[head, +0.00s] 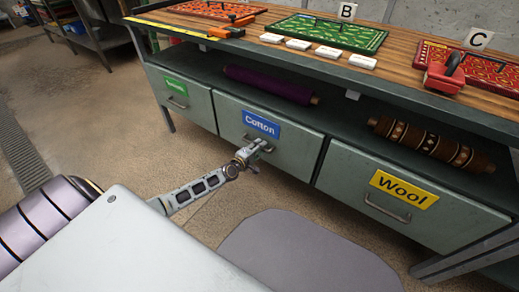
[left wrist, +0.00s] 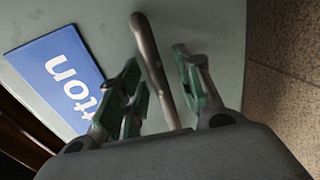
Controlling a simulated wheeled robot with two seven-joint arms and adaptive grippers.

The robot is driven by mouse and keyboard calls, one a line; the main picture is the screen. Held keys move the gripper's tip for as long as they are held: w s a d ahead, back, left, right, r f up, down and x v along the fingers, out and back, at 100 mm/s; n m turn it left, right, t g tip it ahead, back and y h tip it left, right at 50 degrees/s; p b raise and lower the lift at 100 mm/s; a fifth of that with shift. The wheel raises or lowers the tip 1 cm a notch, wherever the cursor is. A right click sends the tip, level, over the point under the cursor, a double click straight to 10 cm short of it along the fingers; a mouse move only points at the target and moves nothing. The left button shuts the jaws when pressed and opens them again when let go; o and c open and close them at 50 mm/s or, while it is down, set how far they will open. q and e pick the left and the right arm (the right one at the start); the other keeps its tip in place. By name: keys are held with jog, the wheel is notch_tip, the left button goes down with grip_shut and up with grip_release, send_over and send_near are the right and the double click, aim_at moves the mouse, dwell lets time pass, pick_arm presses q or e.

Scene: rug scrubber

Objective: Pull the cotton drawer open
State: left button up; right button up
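The cotton drawer (head: 290,155) is a grey-green front with a blue "Cotton" label (head: 261,124), in the middle of the bench's drawer row. Its front looks level with its neighbours. My left gripper (head: 257,148) is at its handle, largely covering it in the head view. In the left wrist view, the bar handle (left wrist: 152,65) runs between the spread fingers of my left gripper (left wrist: 165,85). The fingers look open, with a gap to the bar on the right side. The label (left wrist: 62,80) shows beside the left finger. My right gripper is not in view.
A wool drawer (head: 350,180) with a yellow label is on the right, and a green-labelled drawer (head: 195,108) on the left. Rolled textiles (head: 430,143) lie on the shelf above. Small rugs (head: 335,33) and tools lie on the bench top. A grey mat (head: 300,255) covers floor in front.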

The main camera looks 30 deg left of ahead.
pick_arm(q)
jog(key=shift+w+f, duration=0.1)
jog(key=shift+w, duration=0.15)
jog(key=shift+c, duration=0.2)
grip_shut()
